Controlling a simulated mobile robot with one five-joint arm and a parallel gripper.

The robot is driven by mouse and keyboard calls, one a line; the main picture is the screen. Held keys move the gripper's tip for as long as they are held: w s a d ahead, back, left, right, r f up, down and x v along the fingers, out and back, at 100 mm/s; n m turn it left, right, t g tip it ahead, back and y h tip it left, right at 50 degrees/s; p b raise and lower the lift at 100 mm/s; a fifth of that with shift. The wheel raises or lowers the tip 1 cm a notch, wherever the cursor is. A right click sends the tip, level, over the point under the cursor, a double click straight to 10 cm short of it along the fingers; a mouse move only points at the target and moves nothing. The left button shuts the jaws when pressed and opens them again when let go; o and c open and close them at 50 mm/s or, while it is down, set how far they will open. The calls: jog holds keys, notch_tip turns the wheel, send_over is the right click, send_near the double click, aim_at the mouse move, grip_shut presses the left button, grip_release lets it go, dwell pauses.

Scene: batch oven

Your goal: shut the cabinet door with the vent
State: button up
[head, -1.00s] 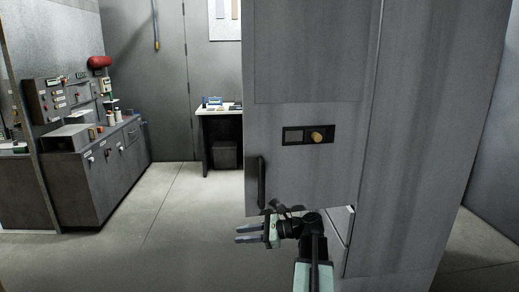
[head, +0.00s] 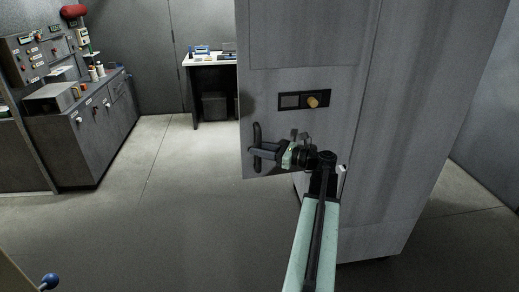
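The grey cabinet door (head: 345,70) fills the upper middle of the head view. Its lower left corner reaches out past the cabinet body (head: 375,215), so it appears to stand open. No vent shows on the part in view. A dark upright bar handle (head: 257,133) is near the door's left edge. My gripper (head: 262,152) is in front of the door at the handle's lower half, fingers pointing left and overlapping the handle. Whether the fingers are closed around it or only beside it cannot be told.
A dark plate with a yellow knob (head: 312,102) is on the door. A control bench (head: 90,140) stands at the left and a small table (head: 208,62) at the back. A blue ball-topped lever (head: 49,281) is at the lower left. The floor (head: 190,220) between is clear.

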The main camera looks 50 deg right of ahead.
jog(key=shift+w+a, duration=0.1)
jog(key=shift+w, duration=0.05)
grip_shut()
dwell(1.4)
